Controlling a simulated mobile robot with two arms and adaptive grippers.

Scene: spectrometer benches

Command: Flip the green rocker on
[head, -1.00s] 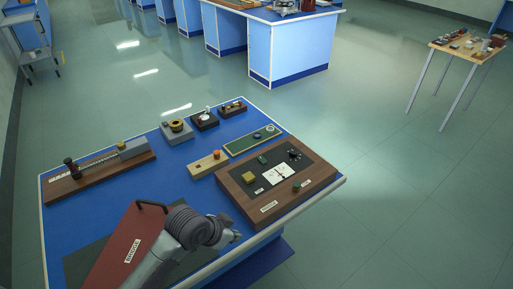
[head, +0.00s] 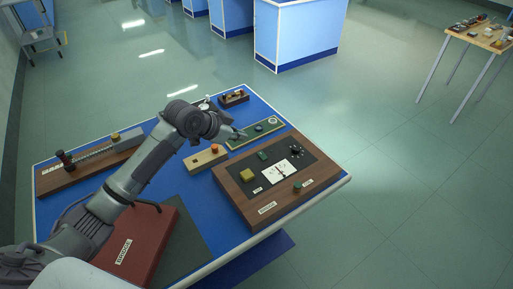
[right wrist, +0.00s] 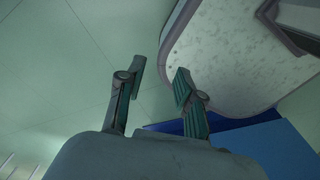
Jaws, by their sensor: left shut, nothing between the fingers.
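A wooden board (head: 233,197) with a dark panel stands at the right of the blue bench. A small green part (head: 262,155), which looks like a rocker, sits at the panel's back; whether it is on or off is too small to tell. A round green knob (head: 297,187) sits at the panel's front right. My left gripper (head: 243,135) is shut and empty, over or near the green strip board (head: 236,144), behind the panel. My right gripper (right wrist: 160,72) shows only in the right wrist view, fingers apart, with nothing between them.
The panel also bears a yellow block (head: 248,175), a white meter (head: 281,172) and a dark knob (head: 295,149). A small wooden block with an orange button (head: 214,149) lies beside my left arm. A red case (head: 150,240) lies at the front.

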